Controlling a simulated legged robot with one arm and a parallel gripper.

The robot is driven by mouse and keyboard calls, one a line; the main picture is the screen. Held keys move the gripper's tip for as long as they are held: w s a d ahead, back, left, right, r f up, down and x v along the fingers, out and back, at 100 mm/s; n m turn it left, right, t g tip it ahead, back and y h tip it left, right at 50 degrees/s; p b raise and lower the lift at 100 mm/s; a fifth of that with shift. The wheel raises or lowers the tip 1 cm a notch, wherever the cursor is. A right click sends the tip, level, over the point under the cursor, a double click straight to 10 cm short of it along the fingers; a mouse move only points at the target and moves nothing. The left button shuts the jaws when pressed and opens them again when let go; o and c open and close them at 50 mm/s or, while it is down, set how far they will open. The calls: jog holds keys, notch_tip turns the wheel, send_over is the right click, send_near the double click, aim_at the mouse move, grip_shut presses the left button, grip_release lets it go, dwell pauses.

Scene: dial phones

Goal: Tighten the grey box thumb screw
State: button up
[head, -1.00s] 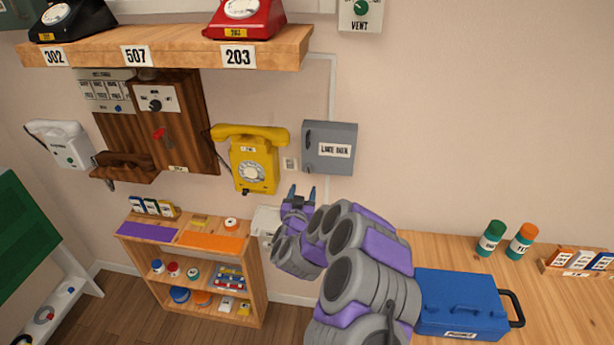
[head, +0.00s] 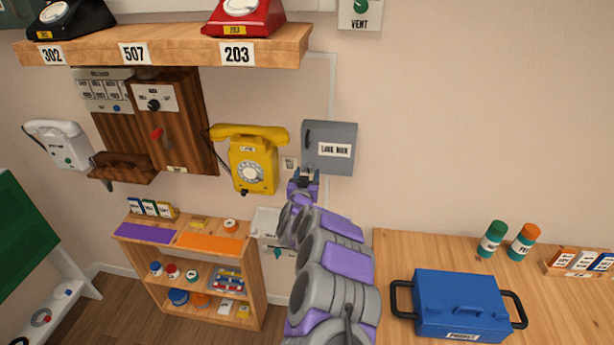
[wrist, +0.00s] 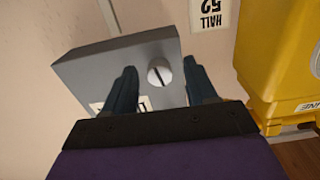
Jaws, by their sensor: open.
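The grey box (head: 343,135) with a white label hangs on the wall right of the yellow phone. In the wrist view the grey box (wrist: 90,70) appears upside down. Its round slotted thumb screw (wrist: 159,73) shows on the box face, with the slot running nearly up and down in that view. My gripper (head: 304,174) is just below the box's lower left corner in the head view. In the wrist view my open gripper (wrist: 160,80) has one finger on each side of the screw, with gaps; I cannot tell the depth left to the face. The fingers partly cover the label.
The yellow phone (head: 253,160) hangs close to the left of the box. A wooden shelf (head: 180,50) with phones is above. A blue toolbox (head: 462,303) stands on the table at right. Wall right of the box is clear.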

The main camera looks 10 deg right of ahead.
jog(key=shift+w, duration=0.1)
grip_shut()
jog(key=shift+r+m+b, duration=0.1)
jog(key=shift+m+b, duration=0.3)
jog(key=shift+m, duration=0.1)
grip_release()
dwell(0.5)
jog(key=p+v, duration=0.2)
jog(key=v, duration=1.5)
jog(key=shift+a, duration=0.15)
dwell(0.4)
